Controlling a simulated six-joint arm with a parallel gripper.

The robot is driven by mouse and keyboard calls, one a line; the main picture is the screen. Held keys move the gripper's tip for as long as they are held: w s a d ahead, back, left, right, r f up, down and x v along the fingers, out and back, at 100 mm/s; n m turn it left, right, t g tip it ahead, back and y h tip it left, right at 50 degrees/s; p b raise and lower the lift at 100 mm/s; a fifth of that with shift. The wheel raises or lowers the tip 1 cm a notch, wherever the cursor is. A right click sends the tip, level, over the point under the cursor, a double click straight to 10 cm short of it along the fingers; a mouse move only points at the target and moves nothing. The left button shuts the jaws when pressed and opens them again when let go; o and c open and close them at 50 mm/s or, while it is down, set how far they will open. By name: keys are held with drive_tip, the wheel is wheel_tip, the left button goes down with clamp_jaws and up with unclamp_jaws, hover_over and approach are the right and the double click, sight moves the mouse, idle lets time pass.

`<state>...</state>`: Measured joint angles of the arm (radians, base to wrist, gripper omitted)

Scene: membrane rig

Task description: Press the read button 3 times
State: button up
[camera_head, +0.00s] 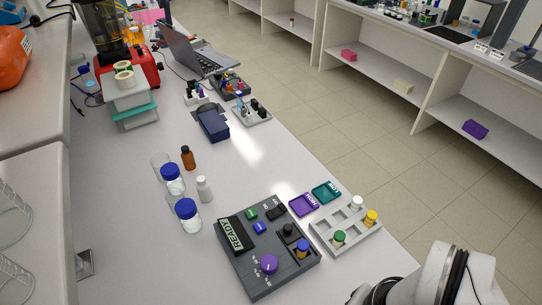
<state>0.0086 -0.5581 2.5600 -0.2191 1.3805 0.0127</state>
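The dark grey rig box (285,268) stands on the bench at the lower middle. Its tilted display (235,234) reads "READY". On its top are a green button (251,214), a blue button (260,227), a black switch-like part (277,212) and a purple knob (268,264). The labels are too small to tell which is the read button. A dark-capped vial (288,230) and a blue-capped amber vial (302,247) stand in the box's right side. White and black parts of my arm show at the lower right, apart from the buttons; my gripper's fingertips are not visible.
Right of the box are a grey rack (326,233) with several capped vials, a purple tray (304,205) and a teal tray (327,191). Left are blue-capped jars (188,213), a white bottle (204,189) and an amber bottle (188,157). A laptop (194,53) stands farther back.

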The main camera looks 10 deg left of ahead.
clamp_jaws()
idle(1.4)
